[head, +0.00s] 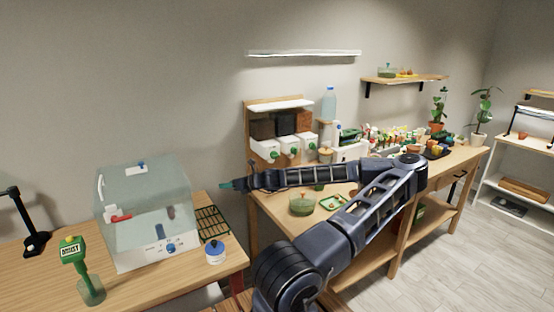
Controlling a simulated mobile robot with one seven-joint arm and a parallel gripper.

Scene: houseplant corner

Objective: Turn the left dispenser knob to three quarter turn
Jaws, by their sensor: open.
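The dispenser (264,148) stands against the wall at the back of the far bench, with several bins in a wooden frame and green knobs along its white fronts. The left knob (274,155) is small and green; its turn angle is too small to tell. My gripper (226,186) is at the end of my outstretched arm, pointing left, in front of and below the dispenser in the picture. It appears apart from the knob, left of it. The jaws are open, with nothing visible between them.
A green bowl (302,204) and many pots crowd the far bench. A gap separates the tables.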

